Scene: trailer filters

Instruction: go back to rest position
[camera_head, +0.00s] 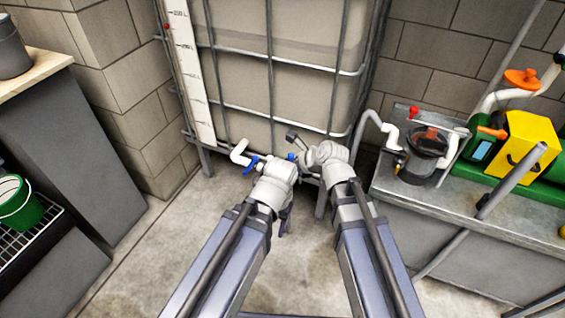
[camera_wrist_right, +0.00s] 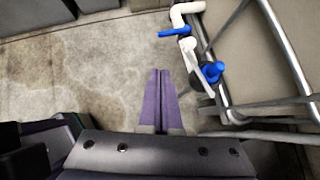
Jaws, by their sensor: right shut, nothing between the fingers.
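My left gripper (camera_head: 285,225) hangs below its pale wrist in the head view, over the concrete floor in front of the caged tank. Only a dark purple sliver of it shows, so its opening is unclear. My right gripper (camera_wrist_right: 160,75) shows in the right wrist view as two purple fingers lying side by side, shut and empty above the floor. In the head view the right wrist is near the tank's lower front and its fingers cannot be made out. Both arms reach forward, close together.
The caged tank (camera_head: 270,85) stands ahead, with a white outlet pipe (camera_head: 239,152) and blue valve handle (camera_head: 251,165) near my left wrist. A metal bench (camera_head: 440,208) with pump equipment is at right. A grey cabinet (camera_head: 75,150) and green bucket (camera_head: 20,205) are at left.

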